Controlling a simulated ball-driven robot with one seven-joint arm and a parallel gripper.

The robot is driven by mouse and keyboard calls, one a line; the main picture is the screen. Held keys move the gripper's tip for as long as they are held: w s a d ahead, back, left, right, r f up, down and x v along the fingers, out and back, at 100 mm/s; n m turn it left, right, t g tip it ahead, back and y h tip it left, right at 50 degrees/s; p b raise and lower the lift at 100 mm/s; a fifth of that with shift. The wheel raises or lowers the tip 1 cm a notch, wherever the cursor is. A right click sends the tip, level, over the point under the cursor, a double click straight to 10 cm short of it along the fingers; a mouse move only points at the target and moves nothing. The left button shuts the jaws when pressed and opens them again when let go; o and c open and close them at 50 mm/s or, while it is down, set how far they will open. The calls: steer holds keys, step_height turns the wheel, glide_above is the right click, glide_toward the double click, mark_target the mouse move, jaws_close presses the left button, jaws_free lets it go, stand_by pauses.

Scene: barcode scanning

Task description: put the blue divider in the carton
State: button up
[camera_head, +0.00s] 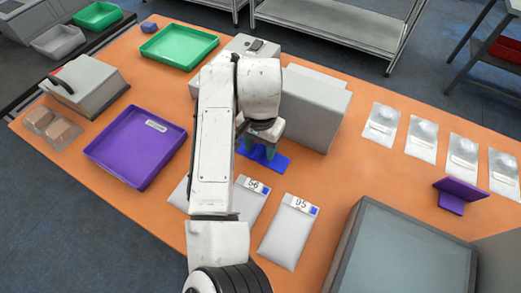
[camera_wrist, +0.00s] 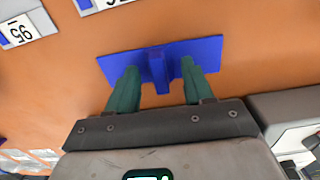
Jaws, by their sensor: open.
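The blue divider (camera_head: 273,160) lies on the orange table in front of a tall grey box, partly hidden by my arm. In the wrist view the divider (camera_wrist: 205,50) shows a wide blue plate with a narrow upright fin in its middle. My gripper (camera_wrist: 160,80) is open, with one dark green fingertip on each side of the fin and gaps between. The gripper (camera_head: 258,148) is mostly hidden behind my wrist in the head view. No carton is clearly recognisable; the tall grey box (camera_head: 318,112) stands right behind the divider, and its inside is not visible.
A purple tray (camera_head: 130,165) and green tray (camera_head: 158,60) stand at left. White packets numbered 56 (camera_head: 246,205) and 95 (camera_head: 285,235) lie in front. A purple divider-like piece (camera_head: 460,190) and several clear pouches (camera_head: 422,138) are at right. A large grey-framed box (camera_head: 400,250) fills the front right.

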jaws_close()
stand_by(0.4)
steer(key=shift+r, duration=0.15)
